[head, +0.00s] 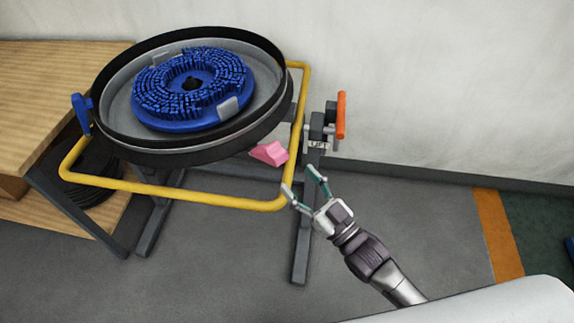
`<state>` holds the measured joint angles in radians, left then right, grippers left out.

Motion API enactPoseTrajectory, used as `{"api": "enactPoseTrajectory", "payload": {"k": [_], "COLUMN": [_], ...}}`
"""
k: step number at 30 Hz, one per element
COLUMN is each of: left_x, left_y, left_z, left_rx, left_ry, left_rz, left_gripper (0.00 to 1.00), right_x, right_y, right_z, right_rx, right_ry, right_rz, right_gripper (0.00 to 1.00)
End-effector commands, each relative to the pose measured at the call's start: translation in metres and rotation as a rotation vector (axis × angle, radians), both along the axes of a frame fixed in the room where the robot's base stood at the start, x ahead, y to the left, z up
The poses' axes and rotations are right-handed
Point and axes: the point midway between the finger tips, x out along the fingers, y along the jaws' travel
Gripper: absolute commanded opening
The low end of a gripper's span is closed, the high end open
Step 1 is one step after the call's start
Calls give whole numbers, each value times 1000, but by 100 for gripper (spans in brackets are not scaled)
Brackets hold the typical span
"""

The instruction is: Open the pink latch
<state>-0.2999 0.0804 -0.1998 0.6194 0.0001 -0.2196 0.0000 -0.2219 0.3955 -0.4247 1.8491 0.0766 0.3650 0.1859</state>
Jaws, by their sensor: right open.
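The pink latch (270,153) sits below the right edge of the round black-rimmed tank (121,138), just inside the yellow tube frame. My right gripper (303,180) comes in from the lower right, with its two teal-lined fingers apart. It is empty. Its fingertips are near the yellow tube, a little below and right of the pink latch, and appear apart from the latch. Part of the latch's mounting is hidden under the tank's rim. My left gripper is not in view.
A yellow tube frame (178,194) surrounds the tank front and right side. A blue brush disc (150,118) lies in the tank. An orange handle (341,115) stands on a post at right. A wooden bench (50,75) is at left. Grey floor on the right is clear.

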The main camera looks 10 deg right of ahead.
Motion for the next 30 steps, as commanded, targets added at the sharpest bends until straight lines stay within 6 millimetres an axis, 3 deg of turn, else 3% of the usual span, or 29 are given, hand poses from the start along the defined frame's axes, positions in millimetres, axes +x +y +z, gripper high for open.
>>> {"api": "enactPoseTrajectory", "payload": {"k": [4,10,30], "left_x": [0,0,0], "left_y": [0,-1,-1], "left_z": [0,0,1], "left_rx": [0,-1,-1], "left_ry": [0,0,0], "left_rz": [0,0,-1], "left_gripper": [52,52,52], "right_x": [-25,-43,-46], "right_y": [-15,-27,-30], "right_z": [-9,-15,-19], "right_rx": [-3,-3,-6], "right_ry": [4,3,8], "right_rz": [0,0,-4], "right_gripper": [65,65,65]}}
